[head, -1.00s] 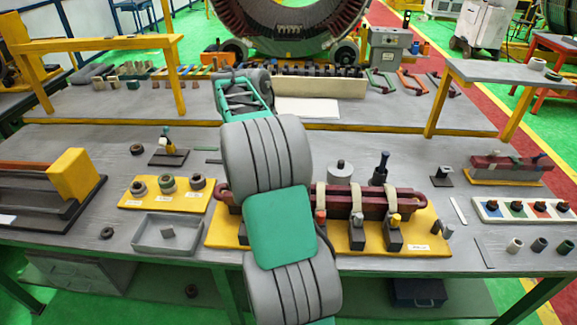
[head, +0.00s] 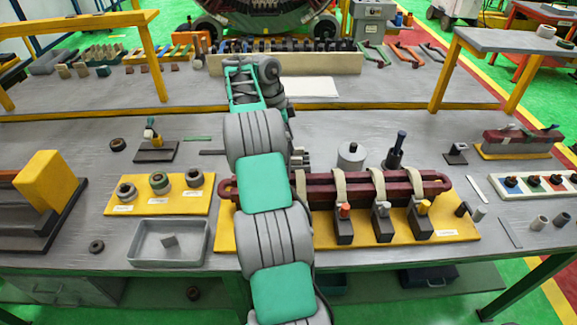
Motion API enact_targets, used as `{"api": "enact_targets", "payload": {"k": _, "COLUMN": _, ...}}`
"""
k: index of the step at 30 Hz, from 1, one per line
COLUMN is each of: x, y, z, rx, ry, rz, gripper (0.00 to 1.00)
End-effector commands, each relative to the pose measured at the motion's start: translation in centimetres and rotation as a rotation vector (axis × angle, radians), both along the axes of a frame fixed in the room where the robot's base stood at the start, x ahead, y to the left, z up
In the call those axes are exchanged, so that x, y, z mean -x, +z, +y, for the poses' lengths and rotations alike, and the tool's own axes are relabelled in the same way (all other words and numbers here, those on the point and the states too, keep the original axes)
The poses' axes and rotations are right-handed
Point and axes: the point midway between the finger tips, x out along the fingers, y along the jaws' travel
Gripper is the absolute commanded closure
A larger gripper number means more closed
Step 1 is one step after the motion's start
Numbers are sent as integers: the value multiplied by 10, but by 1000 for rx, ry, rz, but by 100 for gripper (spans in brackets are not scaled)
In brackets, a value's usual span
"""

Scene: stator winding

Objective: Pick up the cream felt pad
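I cannot make out the cream felt pad for certain. Small tan blocks (head: 82,70) stand at the back left beside a green one, too small to identify. Cream bands (head: 338,187) wrap a dark red coil bar (head: 420,186) on a yellow board. My arm rises through the middle of the head view and hides part of that board and bar. Its far end, a teal and grey wrist, is above the table's middle. Dark shapes (head: 300,158) beside the arm may be part of my gripper. I cannot tell its fingers or whether it holds anything.
A grey tray (head: 137,258) with a small grey block sits front left. A yellow board (head: 140,205) with three ring-shaped parts lies behind it. A grey weight (head: 351,157) and a dark upright tool (head: 397,150) stand behind the bar. Yellow-framed stands (head: 150,60) flank the table.

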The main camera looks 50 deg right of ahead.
Motion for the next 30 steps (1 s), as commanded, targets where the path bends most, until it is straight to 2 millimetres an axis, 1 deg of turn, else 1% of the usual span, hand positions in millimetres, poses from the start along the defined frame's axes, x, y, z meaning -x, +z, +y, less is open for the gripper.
{"api": "enact_targets", "payload": {"k": 1, "x": 1, "y": -9, "z": -1, "rx": 1, "ry": -1, "rz": -1, "gripper": 62}}
{"api": "enact_targets", "payload": {"k": 8, "x": 9, "y": -40, "z": -8, "rx": 1, "ry": -2, "rz": -1, "gripper": 62}}
{"api": "enact_targets", "payload": {"k": 12, "x": 14, "y": -66, "z": -13, "rx": 1, "ry": -2, "rz": 0, "gripper": 62}}
{"api": "enact_targets", "payload": {"k": 14, "x": 16, "y": -72, "z": -14, "rx": 0, "ry": -2, "rz": 0, "gripper": 62}}
{"api": "enact_targets", "payload": {"k": 16, "x": 16, "y": -75, "z": -15, "rx": 1, "ry": -1, "rz": -1, "gripper": 62}}
{"api": "enact_targets", "payload": {"k": 22, "x": 16, "y": -73, "z": -14, "rx": 1, "ry": 2, "rz": -1, "gripper": 62}}
{"api": "enact_targets", "payload": {"k": 23, "x": 16, "y": -73, "z": -14, "rx": 1, "ry": 2, "rz": -1, "gripper": 63}}
{"api": "enact_targets", "payload": {"k": 30, "x": 16, "y": -73, "z": -14, "rx": 1, "ry": 2, "rz": -1, "gripper": 83}}
